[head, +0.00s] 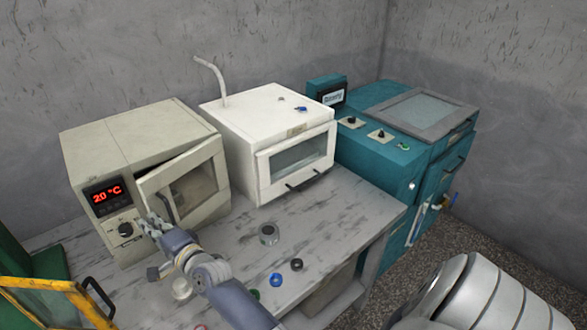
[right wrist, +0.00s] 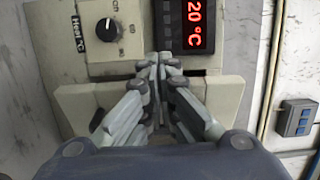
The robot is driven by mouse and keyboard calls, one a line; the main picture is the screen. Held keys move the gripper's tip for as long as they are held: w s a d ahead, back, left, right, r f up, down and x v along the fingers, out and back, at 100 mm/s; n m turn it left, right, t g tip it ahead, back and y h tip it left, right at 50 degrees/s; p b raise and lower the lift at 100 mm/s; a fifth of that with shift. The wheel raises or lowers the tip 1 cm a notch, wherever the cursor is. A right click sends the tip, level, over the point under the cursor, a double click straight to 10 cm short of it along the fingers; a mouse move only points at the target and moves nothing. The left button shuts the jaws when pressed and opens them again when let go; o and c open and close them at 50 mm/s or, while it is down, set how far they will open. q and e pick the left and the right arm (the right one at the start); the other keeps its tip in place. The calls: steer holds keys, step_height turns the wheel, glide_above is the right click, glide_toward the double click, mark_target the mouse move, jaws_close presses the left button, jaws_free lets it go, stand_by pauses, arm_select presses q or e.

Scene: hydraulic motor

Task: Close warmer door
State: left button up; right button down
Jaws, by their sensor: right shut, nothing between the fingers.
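The warmer (head: 130,138) is a beige box at the left of the bench, with a red display reading about 20 °C and a knob on its front. Its windowed door (head: 215,178) stands slightly ajar, with a dark gap along its top edge. My right gripper (head: 152,225) is shut and empty, in front of the door's lower left part; I cannot tell whether it touches. In the right wrist view its fingers (right wrist: 157,62) are together before the beige front, below the knob (right wrist: 107,29) and display (right wrist: 195,24). My left gripper is not in view.
A white oven (head: 250,125) stands right of the warmer, and a teal machine (head: 380,150) is beyond it. Small round parts, including a grey one (head: 269,234), lie on the bench (head: 335,215). A yellow-framed panel (head: 50,295) is at the lower left.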

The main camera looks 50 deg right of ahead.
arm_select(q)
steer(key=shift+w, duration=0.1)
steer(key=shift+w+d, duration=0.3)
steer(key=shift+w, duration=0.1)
